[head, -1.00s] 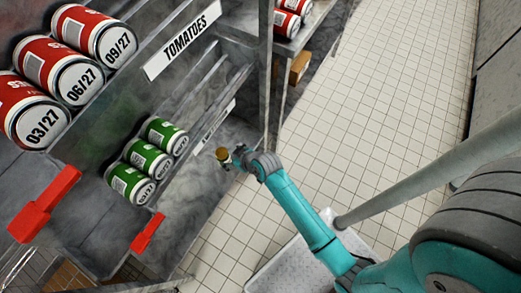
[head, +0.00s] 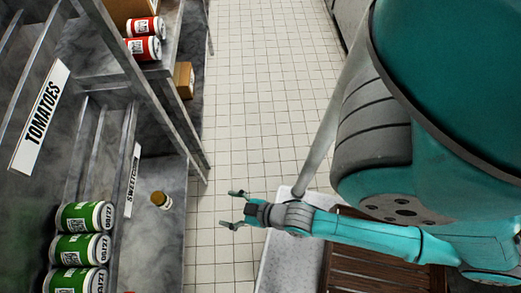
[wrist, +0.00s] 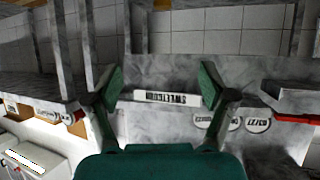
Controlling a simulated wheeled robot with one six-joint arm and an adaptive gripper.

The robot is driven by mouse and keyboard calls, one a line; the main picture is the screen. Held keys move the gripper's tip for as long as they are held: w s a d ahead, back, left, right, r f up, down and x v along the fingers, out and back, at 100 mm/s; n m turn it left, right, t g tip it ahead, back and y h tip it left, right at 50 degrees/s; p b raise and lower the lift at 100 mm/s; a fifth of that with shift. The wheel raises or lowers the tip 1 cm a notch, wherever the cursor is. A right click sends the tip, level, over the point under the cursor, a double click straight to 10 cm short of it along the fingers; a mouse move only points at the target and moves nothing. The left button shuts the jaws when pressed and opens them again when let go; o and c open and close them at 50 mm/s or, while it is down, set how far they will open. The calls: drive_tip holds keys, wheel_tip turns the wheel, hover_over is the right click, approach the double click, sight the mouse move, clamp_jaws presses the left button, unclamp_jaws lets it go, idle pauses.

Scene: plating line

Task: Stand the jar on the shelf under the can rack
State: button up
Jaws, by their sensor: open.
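The jar (head: 160,200), with a brown-gold lid and a pale lower part, stands apparently upright on the grey lower shelf (head: 150,235), beside the SWEETCORN label. The can rack (head: 95,125) is above this shelf and holds green cans (head: 80,248). My gripper (head: 228,209) is open and empty, to the right of the jar and clear of the shelf, over the tiled floor. In the wrist view its two fingers (wrist: 163,82) are spread, with the upside-down SWEETCORN label (wrist: 168,98) between them. I cannot make out the jar there.
The TOMATOES label (head: 40,117) marks a higher tier at left. Red cans (head: 143,47) and a cardboard box (head: 184,79) sit on shelving farther back. A grey rack post (head: 140,85) stands near the jar's shelf. The tiled aisle (head: 265,100) is clear.

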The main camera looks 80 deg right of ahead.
drive_tip(key=s+r+t, duration=0.1)
drive_tip(key=s+r, duration=0.4)
drive_tip(key=r, duration=0.3)
drive_tip(key=s+r+t, duration=0.1)
drive_tip(key=s+r, duration=0.4)
drive_tip(key=r, duration=0.3)
drive_tip(key=shift+s+a, duration=0.25)
drive_tip(key=shift+a, duration=0.05)
